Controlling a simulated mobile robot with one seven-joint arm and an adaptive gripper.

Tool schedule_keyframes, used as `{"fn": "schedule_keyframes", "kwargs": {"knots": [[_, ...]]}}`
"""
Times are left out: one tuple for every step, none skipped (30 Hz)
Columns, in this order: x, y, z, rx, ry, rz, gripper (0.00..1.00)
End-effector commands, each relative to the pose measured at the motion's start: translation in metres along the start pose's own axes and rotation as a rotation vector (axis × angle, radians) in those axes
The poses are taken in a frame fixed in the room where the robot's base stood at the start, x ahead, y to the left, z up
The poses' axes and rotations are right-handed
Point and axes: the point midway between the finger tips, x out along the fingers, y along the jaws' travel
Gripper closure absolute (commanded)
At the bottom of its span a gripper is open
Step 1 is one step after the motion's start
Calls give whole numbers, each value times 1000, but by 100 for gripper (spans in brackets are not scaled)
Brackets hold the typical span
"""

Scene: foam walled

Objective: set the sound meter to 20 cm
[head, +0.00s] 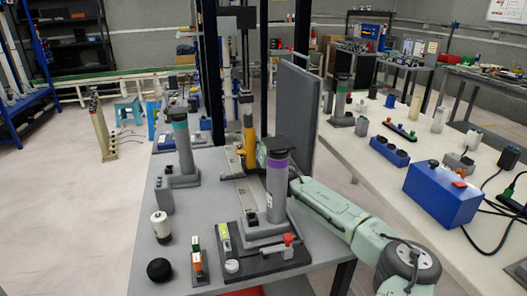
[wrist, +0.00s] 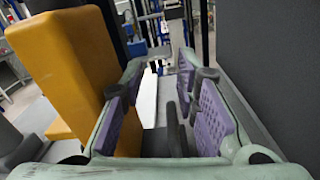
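A yellow upright block (head: 249,142) stands on the grey table behind the purple-banded column (head: 277,188). I cannot tell for sure that it is the sound meter. In the wrist view the yellow block (wrist: 68,62) rises close on the left, outside my fingers. My gripper (wrist: 162,75) is open, its purple pads wide apart. A dark grey upright piece (wrist: 173,128) shows between the pads, apart from both. A pale strip (head: 243,190) runs along the table by the column; its markings are too small to read. In the head view the column largely hides my fingers.
A tall grey foam panel (head: 297,105) stands just right of my gripper. A white table (head: 400,175) with a blue box (head: 443,192) is at right.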

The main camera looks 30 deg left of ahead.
Motion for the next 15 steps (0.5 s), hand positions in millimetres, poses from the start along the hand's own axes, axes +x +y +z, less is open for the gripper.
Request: {"fn": "schedule_keyframes", "kwargs": {"knots": [[0, 3, 12, -6, -2, 2, 72], [0, 4, 18, -5, -1, 2, 72], [0, 6, 26, -5, -2, 2, 72], [0, 7, 31, -4, -1, 3, 72], [0, 8, 36, -5, -1, 3, 72], [0, 10, 41, -4, 0, 3, 72], [0, 11, 45, -4, 0, 3, 72], [0, 12, 48, -3, 0, 4, 72], [0, 13, 52, -2, 1, 4, 72], [0, 14, 54, -2, 1, 4, 72], [0, 14, 56, -1, 1, 4, 72], [0, 15, 58, 0, 1, 4, 72], [0, 15, 59, 0, 2, 4, 72], [0, 15, 60, 1, 2, 4, 72], [0, 15, 60, 1, 2, 4, 72]]}}
